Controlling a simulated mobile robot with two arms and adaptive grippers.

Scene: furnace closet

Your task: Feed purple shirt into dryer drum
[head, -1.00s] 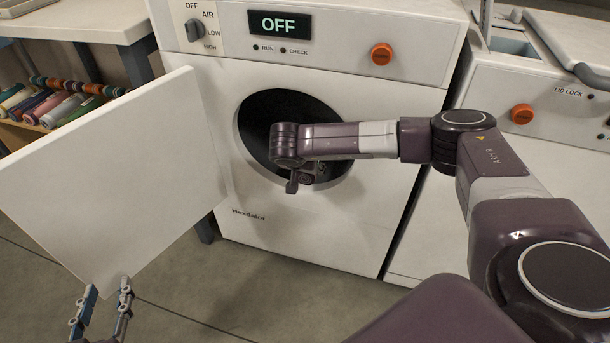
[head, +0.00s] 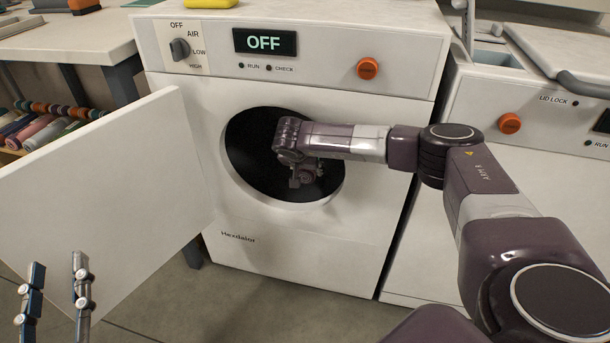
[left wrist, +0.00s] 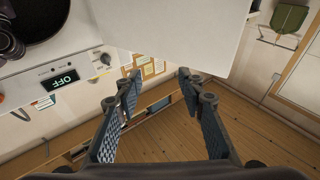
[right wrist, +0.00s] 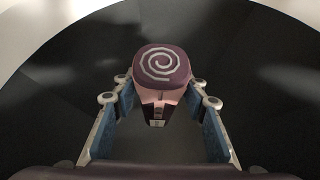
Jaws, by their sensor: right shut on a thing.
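The white dryer (head: 300,240) stands ahead with its round drum opening (head: 250,155) uncovered and its door (head: 100,190) swung out to the left. My right gripper (head: 305,175) points into the opening. In the right wrist view its fingers (right wrist: 159,90) are shut on the purple shirt (right wrist: 160,65), a compact bundle with a pale spiral print. The dark drum wall (right wrist: 60,110) surrounds it. I cannot make out the shirt in the head view. My left gripper (head: 55,275) is open and empty in front of the door's lower part; the left wrist view shows its spread fingers (left wrist: 160,85).
A second white machine (head: 530,200) with a partly open lid stands close on the right. A table (head: 70,38) with rolls on a shelf below is at the left. The dryer display (head: 264,42) reads OFF. A yellow thing (head: 218,3) lies on top.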

